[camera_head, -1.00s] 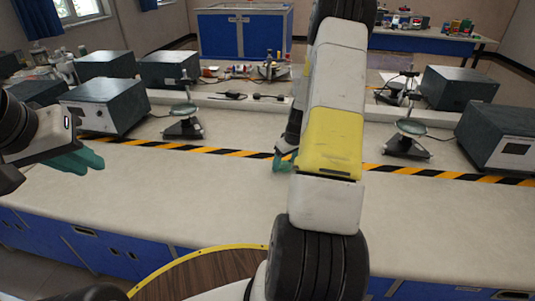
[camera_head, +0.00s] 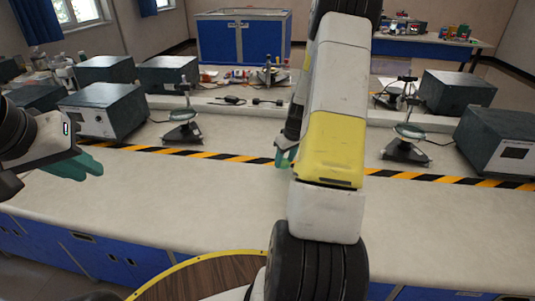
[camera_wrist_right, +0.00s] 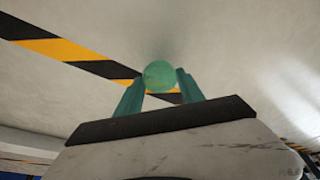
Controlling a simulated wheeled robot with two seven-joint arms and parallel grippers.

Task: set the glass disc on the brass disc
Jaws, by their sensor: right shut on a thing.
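My right gripper (camera_wrist_right: 160,90) is shut on a round, greenish, see-through disc, the glass disc (camera_wrist_right: 158,75), held between its teal fingertips over the pale bench. Yellow shows through or under the disc's lower part; I cannot tell which. In the head view the right gripper (camera_head: 286,152) is small, near the striped tape, and partly hidden by my own arm; the disc is not clear there. My left gripper (camera_head: 78,165) is at the far left above the bench, its teal fingers seen from the side with nothing visible in them. I cannot make out the brass disc in either view.
Black-and-yellow tape (camera_head: 225,157) runs across the bench (camera_head: 190,205). Behind it stand a left stand (camera_head: 183,133) and a right stand (camera_head: 407,150) with round plates, and grey boxes (camera_head: 105,108) and (camera_head: 497,140). The front of the bench is clear.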

